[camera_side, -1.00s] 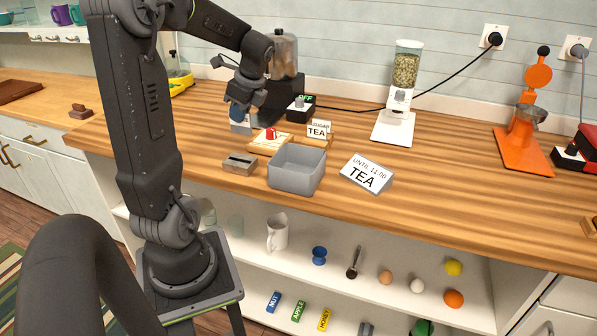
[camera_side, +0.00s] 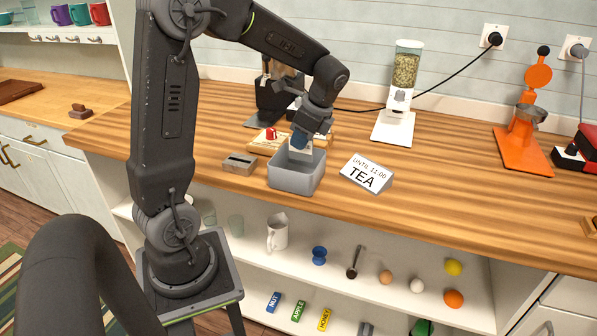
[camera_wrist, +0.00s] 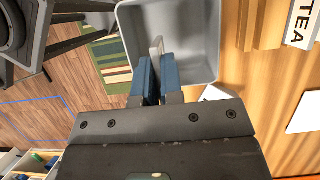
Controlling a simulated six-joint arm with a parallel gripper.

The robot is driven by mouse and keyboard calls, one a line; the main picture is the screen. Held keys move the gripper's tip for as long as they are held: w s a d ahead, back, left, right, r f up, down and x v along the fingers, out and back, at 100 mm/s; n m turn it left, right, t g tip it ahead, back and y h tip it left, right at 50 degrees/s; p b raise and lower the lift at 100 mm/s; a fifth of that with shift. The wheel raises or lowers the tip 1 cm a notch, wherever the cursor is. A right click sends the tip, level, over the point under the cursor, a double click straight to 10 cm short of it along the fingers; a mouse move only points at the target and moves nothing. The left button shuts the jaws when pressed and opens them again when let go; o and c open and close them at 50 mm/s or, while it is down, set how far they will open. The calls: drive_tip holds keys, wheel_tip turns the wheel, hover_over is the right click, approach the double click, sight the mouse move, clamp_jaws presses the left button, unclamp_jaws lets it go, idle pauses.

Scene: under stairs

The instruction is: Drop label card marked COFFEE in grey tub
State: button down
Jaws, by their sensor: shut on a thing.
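The grey tub (camera_side: 296,182) stands open on the wooden counter near its front edge. My gripper (camera_side: 301,143) points down over the tub, its blue fingertips shut on a pale card (camera_side: 301,156). The card hangs upright at the tub's mouth; its lettering is not readable, and how far it reaches inside is hard to tell. In the wrist view, the blue fingers (camera_wrist: 156,78) pinch the card (camera_wrist: 156,45), seen nearly edge-on, against the tub's interior (camera_wrist: 190,40).
A slotted block (camera_side: 240,163) sits left of the tub and a TEA sign (camera_side: 366,173) right of it. A dispenser (camera_side: 398,110) stands further back.

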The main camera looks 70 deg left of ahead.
drive_tip(key=shift+f, duration=1.2)
drive_tip(key=c, duration=1.2)
unclamp_jaws()
drive_tip(key=shift+r, duration=0.1)
drive_tip(key=v, duration=1.3)
drive_tip(key=shift+w+d+r, duration=0.1)
drive_tip(key=shift+d+r, duration=0.05)
drive_tip(key=shift+r, duration=0.2)
